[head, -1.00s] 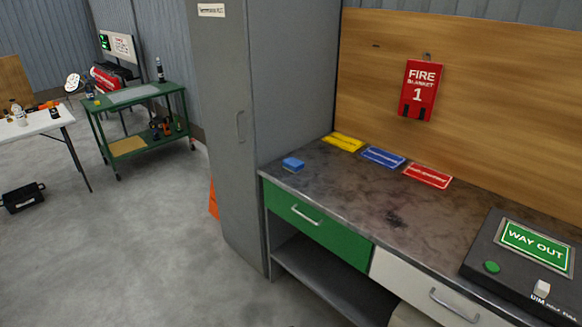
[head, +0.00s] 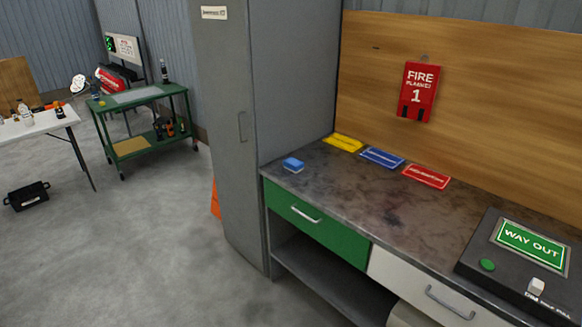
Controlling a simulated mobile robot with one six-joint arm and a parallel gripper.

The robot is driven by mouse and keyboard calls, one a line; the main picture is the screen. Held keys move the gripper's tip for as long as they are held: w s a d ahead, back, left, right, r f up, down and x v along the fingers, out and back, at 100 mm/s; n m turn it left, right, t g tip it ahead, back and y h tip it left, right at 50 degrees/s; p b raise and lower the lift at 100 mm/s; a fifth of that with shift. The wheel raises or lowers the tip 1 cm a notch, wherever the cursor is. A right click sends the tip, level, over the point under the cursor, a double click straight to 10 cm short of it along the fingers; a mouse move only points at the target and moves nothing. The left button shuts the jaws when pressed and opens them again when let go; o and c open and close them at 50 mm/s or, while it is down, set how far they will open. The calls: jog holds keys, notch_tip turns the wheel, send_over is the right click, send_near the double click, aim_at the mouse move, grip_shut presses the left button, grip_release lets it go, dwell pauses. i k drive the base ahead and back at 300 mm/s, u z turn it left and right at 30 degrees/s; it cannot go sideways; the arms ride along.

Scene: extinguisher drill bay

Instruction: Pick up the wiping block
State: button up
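A small blue block (head: 293,165), which looks like the wiping block, lies on the dark counter top (head: 335,190). It is near the counter's left end, close to the grey cabinet and above the green drawer. Its lower edge looks paler than its top. Nothing touches it. My gripper does not show in the head view.
Yellow (head: 343,143), blue (head: 383,157) and red (head: 426,176) cards lie along the counter's back. A black box with a WAY OUT sign (head: 531,242) stands at right. A tall grey cabinet (head: 226,130) borders the counter's left end. Open floor (head: 140,250) lies at left.

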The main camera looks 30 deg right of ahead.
aim_at(293, 165)
jog(key=z, duration=0.05)
jog(key=i, duration=1)
jog(key=u, duration=0.05)
